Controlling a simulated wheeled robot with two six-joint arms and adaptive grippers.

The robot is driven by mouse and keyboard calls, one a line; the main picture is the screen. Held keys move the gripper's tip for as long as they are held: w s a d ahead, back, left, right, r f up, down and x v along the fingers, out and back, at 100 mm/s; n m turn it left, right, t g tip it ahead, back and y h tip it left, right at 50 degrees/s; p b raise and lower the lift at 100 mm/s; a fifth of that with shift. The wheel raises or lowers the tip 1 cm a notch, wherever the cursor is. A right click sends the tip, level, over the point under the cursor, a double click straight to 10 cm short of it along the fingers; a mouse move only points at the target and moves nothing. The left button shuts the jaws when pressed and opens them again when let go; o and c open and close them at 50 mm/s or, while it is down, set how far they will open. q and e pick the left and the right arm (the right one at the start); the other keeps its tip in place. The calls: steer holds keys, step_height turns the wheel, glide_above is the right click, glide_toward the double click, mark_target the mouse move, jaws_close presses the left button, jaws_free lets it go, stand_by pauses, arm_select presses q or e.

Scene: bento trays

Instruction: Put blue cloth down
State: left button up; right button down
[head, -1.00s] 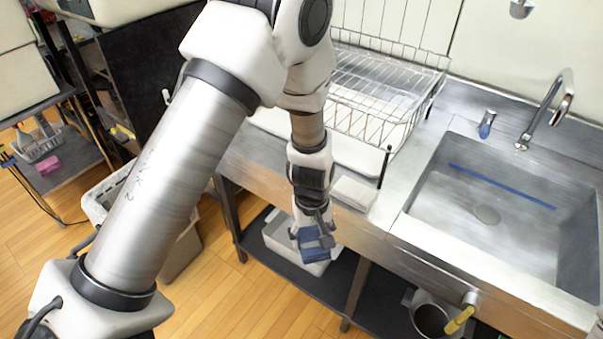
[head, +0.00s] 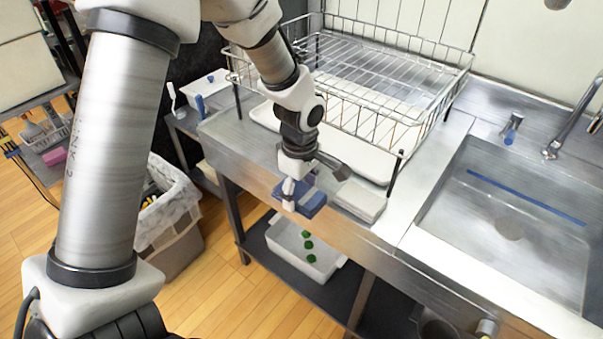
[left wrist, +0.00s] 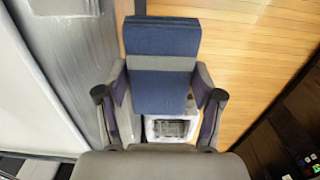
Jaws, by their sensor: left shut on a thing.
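The blue cloth (head: 309,203) is a folded dark blue pad at the front edge of the steel counter (head: 240,150), left of a folded white cloth (head: 360,200). My left gripper (head: 296,190) is shut on the blue cloth. In the left wrist view the cloth (left wrist: 161,50) sits between both fingers of the gripper (left wrist: 158,95), with the counter to its left and the wooden floor to its right. Whether the cloth touches the counter cannot be told. My right gripper is not in view.
A wire dish rack (head: 400,115) stands behind on a white drain tray (head: 265,117). The sink (head: 450,215) is at the right. A white bin with green items (head: 318,262) is on the lower shelf. A lined trash bin (head: 170,235) stands at the left.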

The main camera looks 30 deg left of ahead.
arm_select(q)
steer(key=w+a, duration=0.1)
steer(key=w, duration=0.1)
steer(key=w+a+p, duration=0.1)
steer(key=w+a, duration=0.1)
steer(key=w, duration=0.1)
steer(key=w+a, duration=0.2)
steer(key=shift+w+f+p, duration=0.25)
steer(key=shift+f+p, duration=0.05)
step_height(320, 180, down, 3)
steer(key=shift+w+a+f+p, duration=0.1)
steer(key=shift+w+f+p, duration=0.05)
steer(key=shift+p, duration=0.7)
steer(key=shift+f, duration=0.1)
steer(key=o, duration=1.1)
steer(key=shift+f, duration=0.15)
steer(key=shift+b, duration=0.3)
